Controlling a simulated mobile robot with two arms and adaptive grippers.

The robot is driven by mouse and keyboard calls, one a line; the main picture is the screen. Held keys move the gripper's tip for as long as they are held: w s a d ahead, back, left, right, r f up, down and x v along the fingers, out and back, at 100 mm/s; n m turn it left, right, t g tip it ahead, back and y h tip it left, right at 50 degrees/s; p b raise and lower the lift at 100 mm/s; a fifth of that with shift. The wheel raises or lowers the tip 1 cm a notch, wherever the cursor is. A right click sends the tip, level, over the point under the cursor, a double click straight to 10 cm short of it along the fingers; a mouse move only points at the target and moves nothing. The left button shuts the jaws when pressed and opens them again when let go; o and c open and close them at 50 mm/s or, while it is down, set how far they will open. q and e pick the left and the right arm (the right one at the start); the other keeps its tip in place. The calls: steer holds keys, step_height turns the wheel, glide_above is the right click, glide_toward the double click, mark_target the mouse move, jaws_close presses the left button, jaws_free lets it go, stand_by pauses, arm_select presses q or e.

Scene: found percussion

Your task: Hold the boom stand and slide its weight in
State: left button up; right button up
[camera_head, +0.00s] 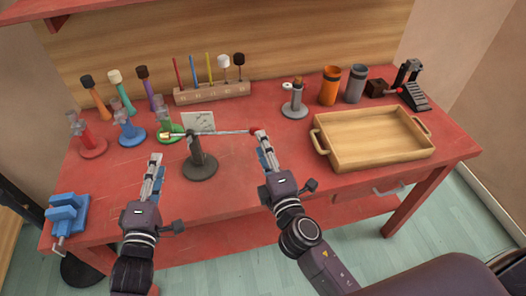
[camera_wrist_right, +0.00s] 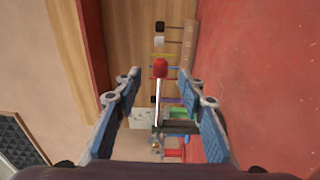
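The boom stand (camera_head: 200,165) stands upright on the red table, with a dark round base and short post. Its thin boom (camera_head: 228,132) lies roughly level across the top. A red end piece (camera_head: 254,131) is at the right end, and a small brass-coloured piece (camera_head: 165,136) is at the left end; I cannot tell for sure which is the weight. My right gripper (camera_wrist_right: 161,85) is open, with the red end piece (camera_wrist_right: 160,68) showing between its fingers, contact unclear. My left gripper (camera_head: 156,160) is left of the stand's base, apart from it; its finger gap is hidden.
A wooden tray (camera_head: 375,160) lies at right. Coloured shaker-like pieces (camera_head: 130,134) and a mallet rack (camera_head: 212,93) stand behind the boom. A blue vise (camera_head: 67,214) is at the front left edge. The table in front of the stand is clear.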

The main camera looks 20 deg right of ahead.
steer(key=shift+w+a, duration=0.1)
steer(key=shift+w, duration=3.1)
steer(key=shift+f, duration=0.1)
jaws_close()
